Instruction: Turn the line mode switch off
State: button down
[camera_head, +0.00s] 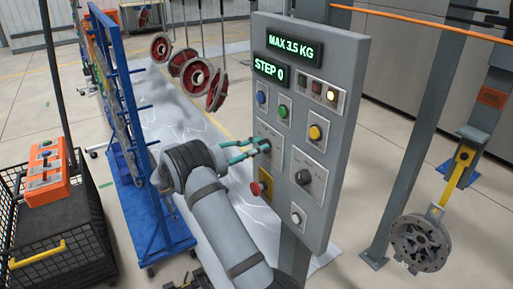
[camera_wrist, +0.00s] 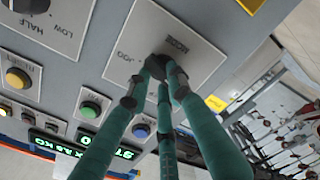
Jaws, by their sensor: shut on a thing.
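A grey control panel (camera_head: 338,100) stands upright right of centre in the head view. My gripper (camera_head: 264,147) has its teal fingers at a pale plate on the panel's left side. In the wrist view, my gripper (camera_wrist: 165,70) is shut on the dark knob of the line mode switch (camera_wrist: 160,52). The fingers cover most of the knob, so its exact pointing is hard to tell. The plate (camera_wrist: 205,62) around it shows the word JOG at one side and a blurred label near the knob.
Close by are a black selector knob (camera_head: 302,177), a red mushroom button (camera_head: 257,188), a white button (camera_head: 296,217) and blue (camera_head: 261,98), green (camera_head: 283,112) and yellow (camera_head: 315,132) buttons. Red wheels (camera_head: 195,73) hang behind. A grey hub (camera_head: 420,243) hangs at right.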

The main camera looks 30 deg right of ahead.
dwell(0.5)
jog(key=c, duration=1.5)
grip_release()
jog(key=shift+c, duration=0.2)
jog(key=shift+a, duration=0.1)
jog(key=s+a, duration=0.1)
jog(key=a, duration=1)
jog(key=shift+a, duration=0.4)
jog(key=shift+s+d, duration=0.1)
jog(key=w+d, duration=0.1)
jog(key=d, duration=1.1)
jog(key=shift+w+a, duration=0.1)
jog(key=shift+a, duration=0.05)
